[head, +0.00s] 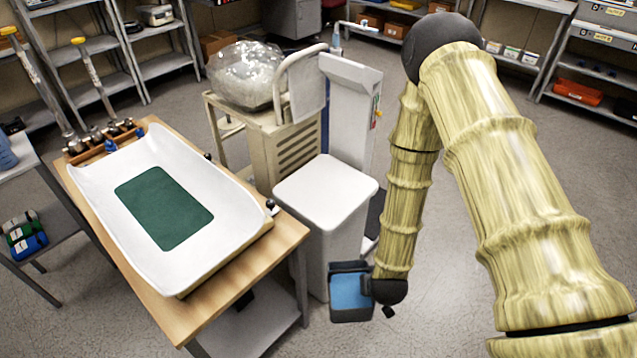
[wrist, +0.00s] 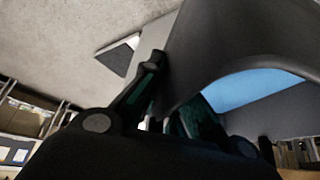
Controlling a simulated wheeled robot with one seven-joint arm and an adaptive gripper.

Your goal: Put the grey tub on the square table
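The grey tub (head: 350,267) is dark grey with a blue inside. It hangs at the end of my arm, low in the middle of the head view. In the wrist view its grey wall (wrist: 235,38) fills the upper right, with the blue inside below it. My gripper (head: 374,288) is at the tub's right side and appears shut on its wall. One finger shows against the wall; the other is mostly hidden. A white stand with a square top (head: 325,192) is just behind the tub; its top is bare. I cannot tell if it is the square table.
A wooden table (head: 190,325) at left bears a large white tray (head: 90,185) with a green mat (head: 163,207). A beige cart (head: 275,150) with a clear bag stands behind the white stand. Shelves line the back. Open floor (head: 440,300) lies right of the tub.

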